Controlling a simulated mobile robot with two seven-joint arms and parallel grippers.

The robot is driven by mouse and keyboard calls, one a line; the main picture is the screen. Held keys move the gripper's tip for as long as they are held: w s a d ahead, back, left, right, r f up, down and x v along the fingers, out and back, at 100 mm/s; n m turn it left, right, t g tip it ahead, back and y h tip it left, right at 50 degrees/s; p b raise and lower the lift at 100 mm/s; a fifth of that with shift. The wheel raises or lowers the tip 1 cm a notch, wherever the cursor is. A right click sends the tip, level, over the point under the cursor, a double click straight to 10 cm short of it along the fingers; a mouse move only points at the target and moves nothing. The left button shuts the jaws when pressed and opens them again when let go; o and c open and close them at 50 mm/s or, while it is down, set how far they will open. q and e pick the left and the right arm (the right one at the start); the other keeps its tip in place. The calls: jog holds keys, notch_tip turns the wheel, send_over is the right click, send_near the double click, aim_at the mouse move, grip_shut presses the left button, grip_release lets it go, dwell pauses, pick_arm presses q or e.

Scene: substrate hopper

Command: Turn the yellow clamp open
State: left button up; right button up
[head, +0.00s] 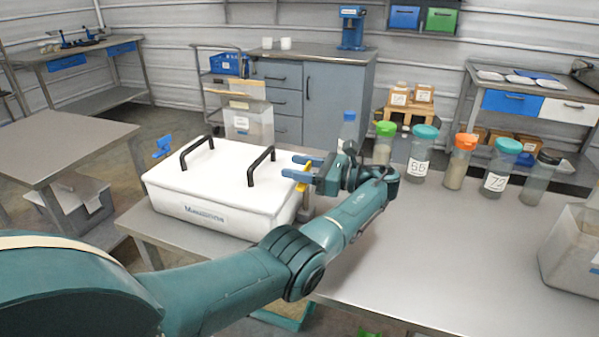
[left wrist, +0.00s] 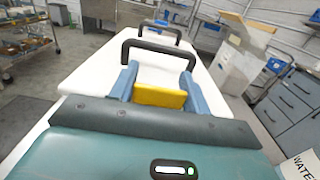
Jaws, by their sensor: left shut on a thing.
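The yellow clamp (head: 299,176) is at the right end of a white lidded hopper box (head: 217,216) on the metal table. My left gripper (head: 301,168) reaches it from the right, with its blue fingers on either side of the yellow part. In the left wrist view the yellow clamp (left wrist: 159,97) shows as a flat yellow piece between the two blue fingers (left wrist: 158,84), close against both. The gripper is shut on it. A blue clamp (head: 163,146) is at the box's left end. My right gripper is not in view.
Two black handles (head: 197,152) stand up from the lid. Several lidded jars, among them an orange-lidded one (head: 460,162), stand along the table's back edge to the right. A clear container (head: 572,246) is at the far right. The table's (head: 430,260) middle is clear.

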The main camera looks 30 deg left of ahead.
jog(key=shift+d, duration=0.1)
pick_arm(q)
jog(key=o, duration=1)
jog(key=shift+c, duration=0.2)
